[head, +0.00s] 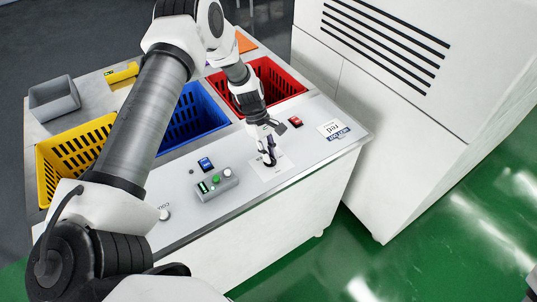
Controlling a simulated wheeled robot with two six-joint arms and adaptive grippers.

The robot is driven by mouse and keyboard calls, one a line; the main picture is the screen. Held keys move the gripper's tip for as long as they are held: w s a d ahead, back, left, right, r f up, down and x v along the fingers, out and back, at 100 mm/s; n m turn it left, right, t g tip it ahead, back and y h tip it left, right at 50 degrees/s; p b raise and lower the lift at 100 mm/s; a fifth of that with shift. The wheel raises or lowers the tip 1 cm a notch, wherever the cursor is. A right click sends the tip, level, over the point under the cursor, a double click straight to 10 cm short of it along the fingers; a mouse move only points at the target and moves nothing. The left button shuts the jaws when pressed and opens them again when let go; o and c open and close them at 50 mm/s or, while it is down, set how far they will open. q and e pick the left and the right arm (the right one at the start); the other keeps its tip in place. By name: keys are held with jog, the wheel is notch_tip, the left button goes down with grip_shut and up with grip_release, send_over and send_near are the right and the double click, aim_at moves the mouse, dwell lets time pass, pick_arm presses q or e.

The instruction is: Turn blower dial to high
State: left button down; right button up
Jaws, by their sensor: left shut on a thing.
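My left arm comes in from the left and reaches across the white worktop. My left gripper (269,156) points down at a pale square plate (283,165) near the worktop's front edge. It is shut on the blower dial there. The dial is small and mostly hidden by the fingers, so I cannot read its setting.
A grey control box (214,184) with green buttons stands left of the plate. Blue (206,164) and red (295,121) switches sit nearby. Yellow (70,148), blue (190,118) and red (280,82) baskets line the back. A large white cabinet (400,90) stands right.

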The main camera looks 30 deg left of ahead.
pick_arm(q)
jog(key=shift+s+f+m+g+b, duration=0.15)
jog(key=shift+m+g+b, duration=0.25)
jog(key=shift+m, duration=0.6)
jog(key=c, duration=1.2)
grip_release()
jog(key=shift+o, duration=0.2)
jog(key=shift+w+r, duration=0.25)
jog(key=shift+r, duration=0.15)
jog(key=v, duration=1.1)
